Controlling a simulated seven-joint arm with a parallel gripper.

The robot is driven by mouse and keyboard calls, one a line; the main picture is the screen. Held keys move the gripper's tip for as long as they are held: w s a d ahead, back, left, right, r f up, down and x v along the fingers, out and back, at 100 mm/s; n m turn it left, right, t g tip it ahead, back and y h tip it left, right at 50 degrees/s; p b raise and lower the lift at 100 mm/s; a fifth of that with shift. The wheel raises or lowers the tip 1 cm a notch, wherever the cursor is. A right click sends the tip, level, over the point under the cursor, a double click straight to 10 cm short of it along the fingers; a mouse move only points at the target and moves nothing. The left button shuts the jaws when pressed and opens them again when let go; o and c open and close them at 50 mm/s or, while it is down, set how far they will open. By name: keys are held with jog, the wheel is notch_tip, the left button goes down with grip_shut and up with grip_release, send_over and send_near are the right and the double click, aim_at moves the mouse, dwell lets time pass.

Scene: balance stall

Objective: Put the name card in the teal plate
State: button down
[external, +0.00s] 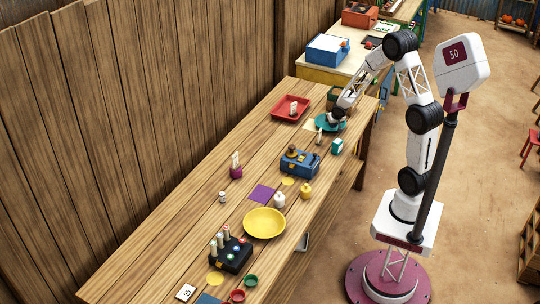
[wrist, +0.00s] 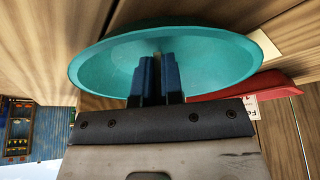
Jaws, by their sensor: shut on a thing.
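The teal plate (external: 320,124) lies near the far right of the wooden table. In the wrist view the teal plate (wrist: 215,62) fills the upper middle. My gripper (external: 334,122) is down at the plate; in the wrist view its dark blue fingers (wrist: 157,62) are close together over the plate's inside.
A teal box (external: 337,146) and a blue box (external: 300,168) stand nearer.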

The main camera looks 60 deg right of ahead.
jog(key=c, duration=1.2)
grip_release()
jog(key=shift+o, duration=0.2)
jog(key=shift+r, duration=3.5)
